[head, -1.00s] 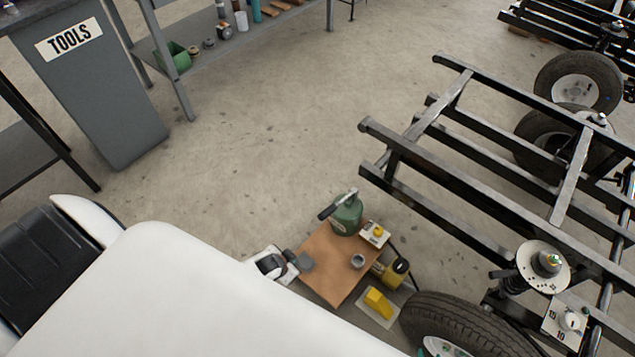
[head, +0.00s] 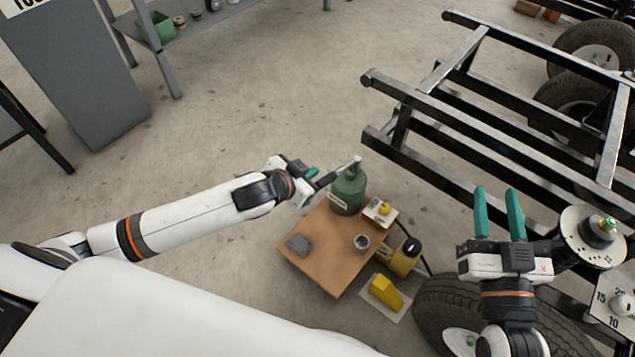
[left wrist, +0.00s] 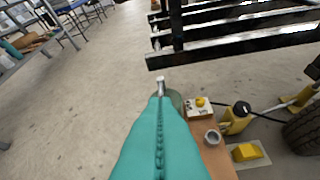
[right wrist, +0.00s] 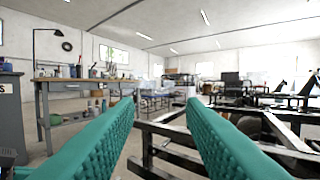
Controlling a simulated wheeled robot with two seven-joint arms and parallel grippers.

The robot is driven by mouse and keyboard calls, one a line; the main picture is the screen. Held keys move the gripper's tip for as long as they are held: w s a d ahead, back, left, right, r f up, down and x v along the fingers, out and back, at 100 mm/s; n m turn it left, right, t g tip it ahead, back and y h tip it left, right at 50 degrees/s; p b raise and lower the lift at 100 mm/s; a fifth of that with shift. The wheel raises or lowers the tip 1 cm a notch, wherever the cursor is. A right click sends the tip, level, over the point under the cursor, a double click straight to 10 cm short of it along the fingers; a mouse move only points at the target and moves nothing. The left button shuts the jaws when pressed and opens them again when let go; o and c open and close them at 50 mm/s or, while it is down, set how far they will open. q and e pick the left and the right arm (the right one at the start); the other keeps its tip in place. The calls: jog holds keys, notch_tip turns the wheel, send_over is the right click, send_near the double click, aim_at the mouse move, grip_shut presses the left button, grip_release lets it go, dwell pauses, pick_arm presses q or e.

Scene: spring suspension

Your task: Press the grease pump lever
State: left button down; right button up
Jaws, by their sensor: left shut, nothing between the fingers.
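The green grease pump (head: 348,192) stands at the back of a brown board. Its lever (head: 345,169) slants from a dark handle on the left up to a metal end on the right. My left gripper (head: 313,172) is shut and empty, close by the lever's handle; I cannot tell whether it touches. In the left wrist view, the teal fingers (left wrist: 160,115) are together and hide most of the pump, with the lever's metal end (left wrist: 161,84) just beyond the tips. My right gripper (head: 497,190) is open and empty, raised at the right, near the frame.
The brown board (head: 325,250) carries a grey block (head: 299,243), a small cup (head: 361,243) and a yellow-button box (head: 381,209). A yellow pump unit (head: 404,258) and a yellow pedal (head: 385,292) sit to the right. A black chassis frame (head: 440,165) fills the right side.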

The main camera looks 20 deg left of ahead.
pick_arm(q)
jog(key=shift+r, duration=0.1)
pick_arm(e)
jog(key=shift+r, duration=0.2)
